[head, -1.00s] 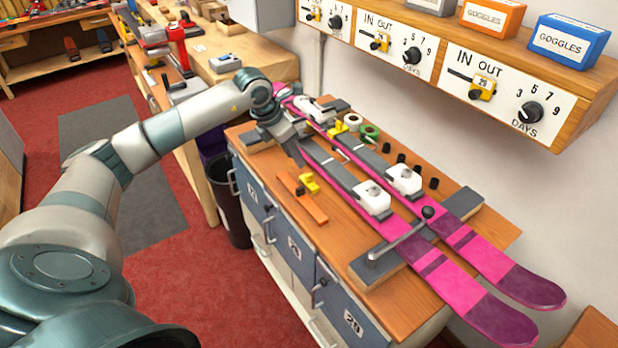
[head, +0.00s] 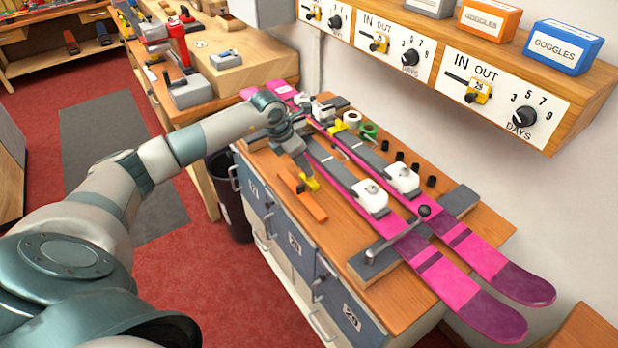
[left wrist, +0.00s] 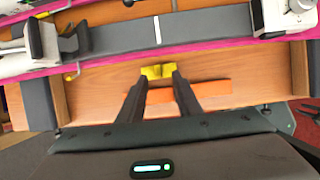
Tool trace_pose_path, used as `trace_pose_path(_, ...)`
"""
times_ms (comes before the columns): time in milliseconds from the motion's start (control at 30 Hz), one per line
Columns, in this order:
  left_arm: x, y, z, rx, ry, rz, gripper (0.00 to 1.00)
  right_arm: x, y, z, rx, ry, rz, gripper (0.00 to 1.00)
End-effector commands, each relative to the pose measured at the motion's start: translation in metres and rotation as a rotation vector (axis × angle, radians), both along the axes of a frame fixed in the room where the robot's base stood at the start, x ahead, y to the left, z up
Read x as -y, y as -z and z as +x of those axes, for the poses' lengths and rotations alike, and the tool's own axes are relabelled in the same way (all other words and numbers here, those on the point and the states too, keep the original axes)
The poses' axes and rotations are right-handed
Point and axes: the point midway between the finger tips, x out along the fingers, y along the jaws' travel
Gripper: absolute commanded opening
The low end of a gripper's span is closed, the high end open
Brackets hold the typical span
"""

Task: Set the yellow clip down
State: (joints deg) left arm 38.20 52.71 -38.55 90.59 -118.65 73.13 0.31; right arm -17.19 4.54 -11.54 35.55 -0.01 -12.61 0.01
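The yellow clip (head: 312,184) rests on the wooden bench beside the orange strip (head: 303,198). My left gripper (head: 306,174) is right at the clip, pointing down from above. In the left wrist view the clip (left wrist: 157,71) shows at the tips of my left gripper's two dark fingers (left wrist: 160,76), which stand apart with a gap between them. Whether the fingers touch the clip is hard to see. The orange strip (left wrist: 190,92) passes behind the fingers. My right gripper is in neither view.
Two pink skis (head: 440,275) lie along the bench top (head: 400,308) just beyond the clip, with white bindings and a clamp bar (head: 392,240). Green tape (head: 369,131) and several black plugs stand farther back. Bare wood surrounds the orange strip.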

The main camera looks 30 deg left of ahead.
Motion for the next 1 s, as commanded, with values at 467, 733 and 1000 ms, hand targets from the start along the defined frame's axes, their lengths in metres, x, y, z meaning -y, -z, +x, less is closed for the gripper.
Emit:
trace_pose_path(467, 0.005, 0.034, 0.019, -0.001, 0.000, 0.000, 0.31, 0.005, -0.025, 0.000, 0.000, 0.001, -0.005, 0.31)
trace_pose_path(733, 0.004, 0.034, 0.018, -0.001, 0.000, 0.000, 0.31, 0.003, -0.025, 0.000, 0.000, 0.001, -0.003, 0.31)
trace_pose_path(1000, 0.004, 0.034, 0.018, -0.001, 0.000, 0.000, 0.05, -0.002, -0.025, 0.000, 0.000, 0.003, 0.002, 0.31)
